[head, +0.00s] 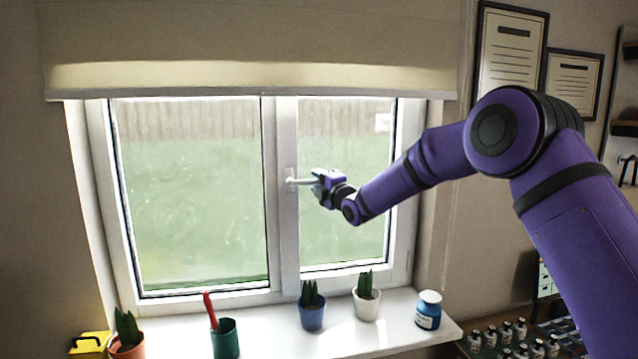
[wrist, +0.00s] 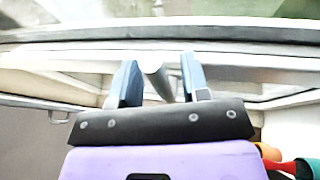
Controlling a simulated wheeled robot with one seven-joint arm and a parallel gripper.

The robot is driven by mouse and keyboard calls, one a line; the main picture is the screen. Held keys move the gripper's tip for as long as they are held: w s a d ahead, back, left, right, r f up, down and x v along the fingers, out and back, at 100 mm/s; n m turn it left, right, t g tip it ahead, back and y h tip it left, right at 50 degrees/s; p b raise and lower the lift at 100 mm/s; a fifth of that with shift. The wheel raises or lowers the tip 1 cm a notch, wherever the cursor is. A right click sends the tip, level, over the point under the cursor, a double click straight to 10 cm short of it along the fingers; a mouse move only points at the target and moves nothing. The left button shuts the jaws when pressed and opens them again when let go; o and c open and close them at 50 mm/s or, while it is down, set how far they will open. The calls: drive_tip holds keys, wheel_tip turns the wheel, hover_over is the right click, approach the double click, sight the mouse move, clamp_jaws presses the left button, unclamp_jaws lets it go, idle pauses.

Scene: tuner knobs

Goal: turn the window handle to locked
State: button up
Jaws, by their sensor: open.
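The white window handle (head: 299,181) sits on the middle frame post and points right, roughly level. My gripper (head: 318,182) is at the handle's free end, in front of the right pane. In the wrist view the pale handle (wrist: 154,66) lies between the two blue fingers of my gripper (wrist: 160,78). The fingers are apart, with a gap visible on the handle's right side. Whether either finger touches the handle is unclear. The fingers partly hide the handle's tip in the head view.
The white sill (head: 265,345) below holds a green cup (head: 226,340), a blue pot (head: 312,316), a white pot (head: 366,304) and a blue jar (head: 428,310). A roller blind (head: 250,50) hangs above the panes. The space around the handle is clear.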

clamp_jaws()
